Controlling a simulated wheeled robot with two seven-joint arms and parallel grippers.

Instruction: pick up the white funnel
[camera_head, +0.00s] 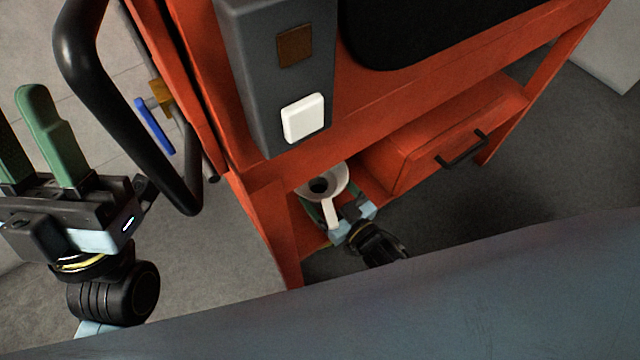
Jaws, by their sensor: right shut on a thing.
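The white funnel (338,174) sits at the lower shelf of the orange cart, below the dark grey box, with its wide mouth and a white handle showing. My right gripper (326,215) reaches to it from the lower right and is shut on the funnel; its fingers are mostly hidden behind the funnel and handle. I cannot tell whether the funnel still touches the shelf. My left gripper (40,140) is at the left edge, with green fingers pointing up, spread apart and empty, far from the funnel.
The orange cart (440,62) fills the middle, with a drawer (460,133) and black handle right of the funnel. A cart leg (284,240) stands left of it. A black curved bar (80,60) is close to my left gripper. A blue-handled valve (154,126) is beyond it.

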